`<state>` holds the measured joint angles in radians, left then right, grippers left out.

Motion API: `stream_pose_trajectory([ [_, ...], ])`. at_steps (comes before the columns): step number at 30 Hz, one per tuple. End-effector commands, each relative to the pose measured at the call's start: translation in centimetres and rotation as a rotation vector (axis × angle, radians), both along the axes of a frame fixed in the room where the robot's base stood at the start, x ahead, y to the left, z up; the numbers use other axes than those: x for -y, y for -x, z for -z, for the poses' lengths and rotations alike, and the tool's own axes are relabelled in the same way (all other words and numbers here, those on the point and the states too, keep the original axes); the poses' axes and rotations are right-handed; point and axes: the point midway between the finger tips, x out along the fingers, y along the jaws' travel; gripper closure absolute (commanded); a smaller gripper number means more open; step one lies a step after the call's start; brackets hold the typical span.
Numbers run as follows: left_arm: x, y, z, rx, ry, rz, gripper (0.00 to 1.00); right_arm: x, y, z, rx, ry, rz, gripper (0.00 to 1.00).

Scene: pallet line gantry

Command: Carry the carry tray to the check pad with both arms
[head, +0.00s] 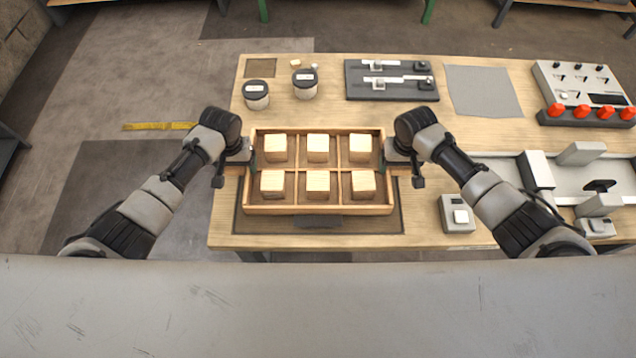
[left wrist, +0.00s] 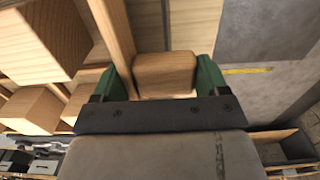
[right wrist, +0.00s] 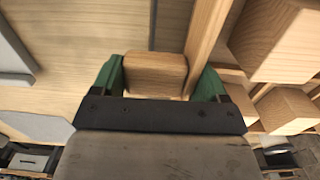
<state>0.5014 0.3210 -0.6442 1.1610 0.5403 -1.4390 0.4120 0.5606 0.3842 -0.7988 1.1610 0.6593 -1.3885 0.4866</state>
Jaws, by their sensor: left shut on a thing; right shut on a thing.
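The carry tray (head: 318,209) is a wooden tray with several compartments, each holding a pale wooden block. It looks level, over or partly on a brown, dark-edged mat (head: 388,224); I cannot tell whether it touches. My left gripper (head: 247,152) is shut on the tray's left end, its green fingers around a wooden handle block (left wrist: 165,75). My right gripper (head: 389,152) is shut on the right end, around a matching handle block (right wrist: 155,74). A flat grey square (head: 482,91) lies at the table's back right; I cannot tell which of the two flat areas is the check pad.
Two dark-lidded jars (head: 256,95) (head: 305,84) stand behind the tray. A dark fixture plate (head: 391,80) lies at the back middle. A control box with red knobs (head: 584,92) is at far right. A small grey button box (head: 457,214) stands right of the mat.

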Motion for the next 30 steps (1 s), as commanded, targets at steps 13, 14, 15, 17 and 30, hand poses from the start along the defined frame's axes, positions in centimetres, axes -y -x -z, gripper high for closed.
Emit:
stream_pose_trajectory([
  [13,0.0,-0.1,2.8,0.002,0.0,0.0,0.63,0.0,-0.1,2.8,0.002,-0.001,0.0,0.63],
  [14,0.0,0.0,2.7,0.0,0.0,0.0,0.23,0.0,0.0,2.7,0.001,0.0,0.0,0.23],
  [15,0.0,0.0,2.6,0.0,0.0,0.0,0.17,0.0,0.0,2.6,0.0,0.0,0.0,0.17],
  [17,0.0,0.0,2.6,0.0,0.0,0.0,0.07,0.0,0.0,2.6,0.0,0.0,0.0,0.07],
  [30,0.0,-0.1,1.1,0.003,0.002,0.0,0.0,0.0,0.0,2.5,0.0,0.0,0.0,0.0],
])
